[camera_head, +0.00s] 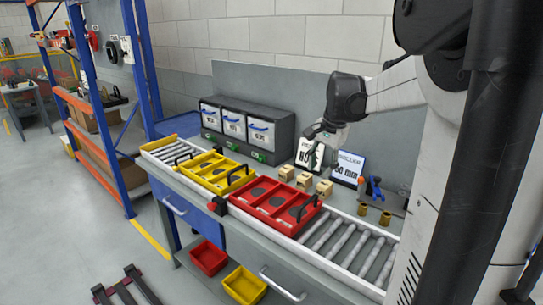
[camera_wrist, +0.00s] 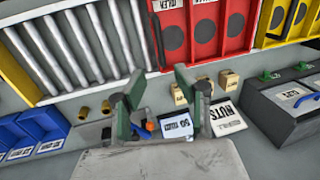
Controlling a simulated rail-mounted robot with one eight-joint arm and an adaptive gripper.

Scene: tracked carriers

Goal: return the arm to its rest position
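My gripper (camera_head: 318,150) hangs from my arm above the back part of the bench, near the small wooden blocks and the sign cards. In the wrist view its two green-grey fingers (camera_wrist: 157,85) stand apart with nothing between them. My gripper is open and empty. The red carrier (camera_head: 270,203) and the yellow carrier (camera_head: 216,172) sit on the roller track (camera_head: 345,245), apart from my gripper. The red carrier also shows at the top of the wrist view (camera_wrist: 204,48).
Several wooden blocks (camera_head: 304,181), a sign card (camera_head: 348,167) and brass cylinders (camera_head: 385,218) stand behind the track. A grey bin unit (camera_head: 283,128) stands against the back panel. A blue-orange rack (camera_head: 85,100) stands left. Red (camera_head: 208,258) and yellow (camera_head: 244,285) bins sit below.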

